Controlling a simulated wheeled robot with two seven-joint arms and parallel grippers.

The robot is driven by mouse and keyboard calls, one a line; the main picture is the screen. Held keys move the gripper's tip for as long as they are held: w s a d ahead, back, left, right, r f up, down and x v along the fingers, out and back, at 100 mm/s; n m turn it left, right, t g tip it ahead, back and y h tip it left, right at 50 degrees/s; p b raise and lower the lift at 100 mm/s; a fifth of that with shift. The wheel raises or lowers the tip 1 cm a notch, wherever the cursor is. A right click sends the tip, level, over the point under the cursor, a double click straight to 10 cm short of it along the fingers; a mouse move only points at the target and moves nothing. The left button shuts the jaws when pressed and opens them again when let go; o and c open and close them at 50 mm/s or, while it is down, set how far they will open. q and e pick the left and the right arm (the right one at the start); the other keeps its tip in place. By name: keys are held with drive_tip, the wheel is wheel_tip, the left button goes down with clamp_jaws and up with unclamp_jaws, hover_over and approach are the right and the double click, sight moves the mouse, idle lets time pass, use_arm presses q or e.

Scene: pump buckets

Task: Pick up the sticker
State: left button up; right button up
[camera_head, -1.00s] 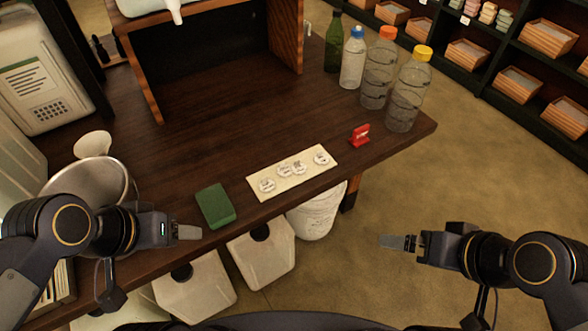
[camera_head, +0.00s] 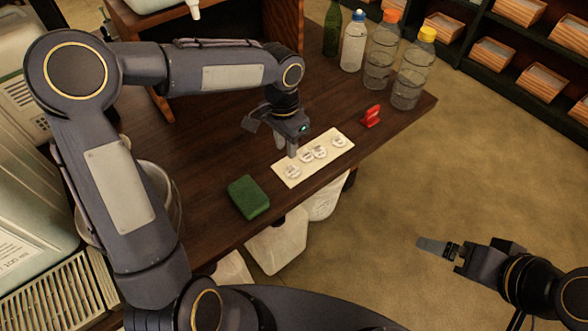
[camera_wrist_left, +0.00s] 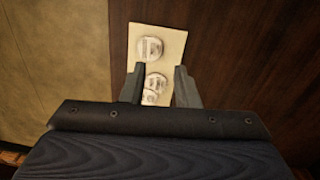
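Several round white stickers with dark print lie on a cream sheet (camera_head: 318,168) near the table's front edge. One sticker (camera_head: 339,142) is at the sheet's right end, and another (camera_head: 292,171) is at its left end. My left gripper (camera_head: 286,148) points down over the sheet's left part, close to the left-end sticker. In the left wrist view its two fingers (camera_wrist_left: 160,78) stand apart, with a sticker (camera_wrist_left: 155,82) seen between them and one (camera_wrist_left: 151,49) beyond. I see nothing held. My right gripper (camera_head: 436,246) is over the floor, away from the table; its finger gap is not clear.
A green sponge (camera_head: 249,197) lies left of the sheet. A red holder (camera_head: 371,116) stands to its right. Bottles, including an orange-capped one (camera_head: 381,52), stand at the back right. White jugs (camera_head: 277,240) are below the table edge.

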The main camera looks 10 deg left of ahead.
sight(292, 171)
use_arm(q)
drive_tip(key=f, duration=0.6)
drive_tip(key=shift+s+d+f, duration=0.15)
drive_tip(key=shift+s+d, duration=0.05)
drive_tip(key=shift+d, duration=0.05)
drive_tip(key=shift+c, duration=0.3)
clamp_jaws()
